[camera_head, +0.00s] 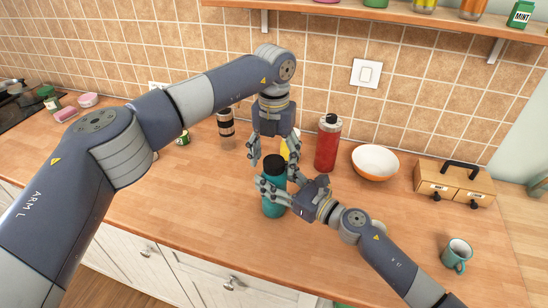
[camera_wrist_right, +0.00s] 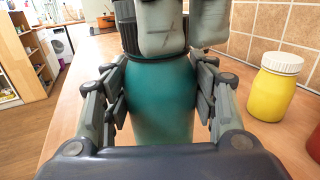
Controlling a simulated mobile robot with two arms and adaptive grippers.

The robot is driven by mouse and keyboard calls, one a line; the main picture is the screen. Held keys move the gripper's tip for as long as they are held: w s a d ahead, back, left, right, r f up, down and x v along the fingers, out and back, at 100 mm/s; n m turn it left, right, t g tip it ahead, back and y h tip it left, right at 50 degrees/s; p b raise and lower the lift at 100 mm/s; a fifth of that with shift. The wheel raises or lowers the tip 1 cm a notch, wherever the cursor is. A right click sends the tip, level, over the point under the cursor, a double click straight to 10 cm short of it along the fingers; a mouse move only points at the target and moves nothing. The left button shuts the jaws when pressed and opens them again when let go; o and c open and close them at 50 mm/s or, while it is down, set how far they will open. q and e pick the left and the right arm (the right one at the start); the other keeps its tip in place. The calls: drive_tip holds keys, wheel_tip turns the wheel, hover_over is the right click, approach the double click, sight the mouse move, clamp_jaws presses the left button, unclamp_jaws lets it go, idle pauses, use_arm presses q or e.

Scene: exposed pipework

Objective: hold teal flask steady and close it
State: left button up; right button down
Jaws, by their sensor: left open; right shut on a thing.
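The teal flask (camera_head: 273,206) stands upright on the wooden counter, with its black lid (camera_head: 275,165) on top. My right gripper (camera_head: 268,190) is shut on the flask's body from the right side. In the right wrist view, its fingers press both sides of the teal body (camera_wrist_right: 160,100). My left gripper (camera_head: 274,155) points down from above and is open, with its fingers on either side of the lid. In the right wrist view, grey left-gripper fingers (camera_wrist_right: 162,28) hide part of the black lid (camera_wrist_right: 127,30). I cannot tell how tightly the lid sits.
A yellow jar with a white lid (camera_wrist_right: 275,90) stands close behind the flask. A red flask (camera_head: 327,147), an orange-and-white bowl (camera_head: 375,162), a wooden drawer box (camera_head: 455,183) and a teal mug (camera_head: 456,254) are to the right. A dark-banded tumbler (camera_head: 226,127) stands left. The front counter is clear.

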use_arm(q)
wheel_tip(320, 180, up, 12)
idle(0.4)
drive_tip(key=shift+f, duration=0.1)
use_arm(e)
drive_tip(key=c, duration=0.6)
unclamp_jaws()
drive_tip(key=shift+o, duration=0.2)
drive_tip(key=v, duration=1.2)
